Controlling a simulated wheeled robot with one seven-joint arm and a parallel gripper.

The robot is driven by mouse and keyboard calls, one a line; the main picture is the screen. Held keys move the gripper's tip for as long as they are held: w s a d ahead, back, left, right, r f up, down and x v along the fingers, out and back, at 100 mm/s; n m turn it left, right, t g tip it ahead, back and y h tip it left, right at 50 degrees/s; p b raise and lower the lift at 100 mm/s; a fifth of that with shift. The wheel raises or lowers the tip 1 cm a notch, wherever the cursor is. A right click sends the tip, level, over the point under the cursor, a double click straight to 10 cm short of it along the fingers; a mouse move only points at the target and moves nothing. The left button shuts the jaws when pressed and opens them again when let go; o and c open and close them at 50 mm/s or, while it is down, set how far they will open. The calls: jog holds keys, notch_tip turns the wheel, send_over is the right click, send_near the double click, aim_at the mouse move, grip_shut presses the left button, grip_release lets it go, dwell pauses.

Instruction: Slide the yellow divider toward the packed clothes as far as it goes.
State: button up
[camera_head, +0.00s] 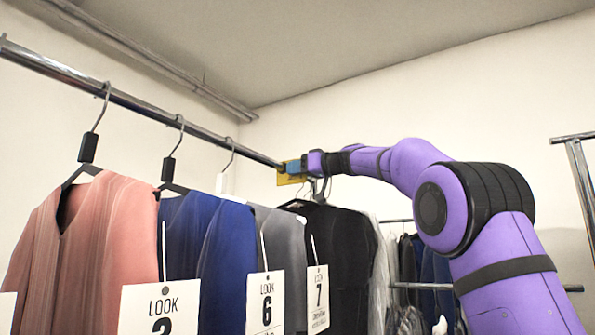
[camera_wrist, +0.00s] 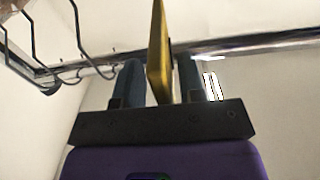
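The yellow divider (camera_head: 290,180) is a flat plate on the metal rail (camera_head: 140,104), near the rail's far end. In the wrist view the divider (camera_wrist: 158,45) stands edge-on between the two blue-grey fingers of my gripper (camera_wrist: 160,80). The fingers are apart, with narrow gaps seeming to show on both sides of it. In the head view my gripper (camera_head: 294,167) covers part of the divider. Hanging clothes on this rail include a pink garment (camera_head: 105,235), a blue one (camera_head: 205,235), a grey one (camera_head: 282,235) and a black one (camera_head: 345,250).
White tags reading LOOK (camera_head: 160,309) hang in front of the clothes. Several hanger hooks (camera_wrist: 75,35) show on the left in the wrist view. A second rack with dark clothes (camera_head: 435,270) stands behind my arm at right. The wall (camera_head: 400,115) above the rail is clear.

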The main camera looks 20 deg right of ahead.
jog(key=v, duration=1)
jog(key=shift+s+d, duration=0.2)
jog(key=shift+s, duration=0.1)
jog(key=shift+f, duration=0.1)
jog(key=s+a+f+m+g+h, duration=0.2)
jog(key=s+a+f, duration=0.1)
jog(key=s+f, duration=0.65)
jog(key=s+a+f+m+g+h, duration=0.2)
jog(key=s+a+f+g+h, duration=0.15)
jog(key=s+f, duration=0.6)
jog(key=s+a+f+m+g+h, duration=0.2)
jog(key=s+a+f, duration=0.2)
jog(key=s+f, duration=0.55)
jog(key=s+d+f+g+h, duration=0.1)
jog(key=s+f, duration=0.3)
jog(key=f, duration=0.4)
jog(key=s+f+m+g+h, duration=0.1)
jog(key=s+f, duration=0.3)
jog(key=f, duration=0.5)
jog(key=shift+s+d+h, duration=0.35)
jog(key=shift+d+h, duration=0.05)
jog(key=shift+h, duration=0.15)
jog(key=shift+w+r, duration=0.1)
